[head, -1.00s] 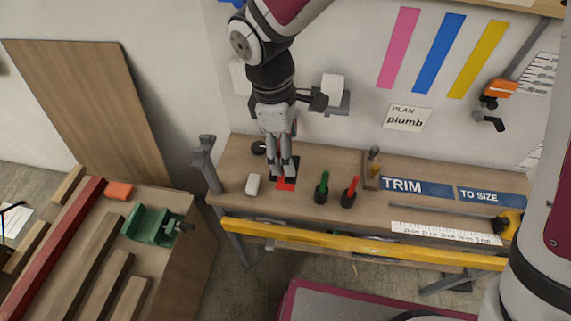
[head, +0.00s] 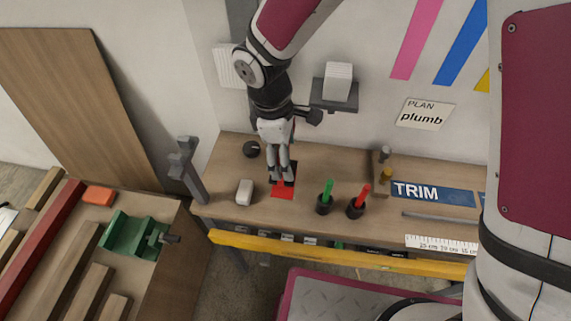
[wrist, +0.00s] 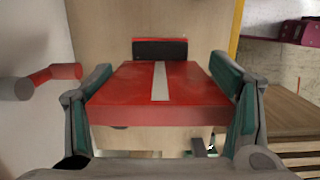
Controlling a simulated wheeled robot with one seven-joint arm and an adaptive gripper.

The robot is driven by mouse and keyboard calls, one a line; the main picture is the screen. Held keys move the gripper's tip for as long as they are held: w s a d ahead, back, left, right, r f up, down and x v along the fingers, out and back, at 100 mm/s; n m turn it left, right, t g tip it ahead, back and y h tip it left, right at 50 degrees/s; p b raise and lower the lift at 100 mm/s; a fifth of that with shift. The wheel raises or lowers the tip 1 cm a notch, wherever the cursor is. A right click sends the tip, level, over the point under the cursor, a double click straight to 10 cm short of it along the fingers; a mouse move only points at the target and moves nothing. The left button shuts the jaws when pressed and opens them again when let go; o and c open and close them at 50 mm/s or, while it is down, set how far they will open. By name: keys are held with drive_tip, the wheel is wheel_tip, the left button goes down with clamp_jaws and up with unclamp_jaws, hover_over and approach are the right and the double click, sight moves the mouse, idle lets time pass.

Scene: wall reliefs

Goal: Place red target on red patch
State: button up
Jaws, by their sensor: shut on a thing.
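My gripper (head: 281,179) points down at the left part of the workbench. In the wrist view, its two fingers are shut on a red block (wrist: 125,88) with a pale stripe across its top, one finger at each side. In the head view, a red area (head: 283,193) shows right at the fingertips, with a dark patch (head: 291,168) behind it. I cannot tell how much of this red is the held block and how much is the red patch. A black rectangle with a red edge (wrist: 160,50) lies beyond the block in the wrist view.
A white block (head: 244,192) stands left of the gripper. Green (head: 325,195) and red (head: 359,200) handled tools stand in black cups to its right. A grey shelf bearing a white box (head: 338,82) is on the wall behind. A yellow bar (head: 330,255) runs along the bench front.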

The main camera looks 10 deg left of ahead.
drive_tip(key=shift+f, duration=2.15)
drive_tip(key=shift+f, duration=0.1)
drive_tip(key=o, duration=1.8)
drive_tip(key=r, duration=0.4)
drive_tip(key=a+r, duration=0.1)
drive_tip(key=r, duration=0.7)
drive_tip(key=shift+a+b, duration=0.3)
drive_tip(key=shift+a, duration=0.1)
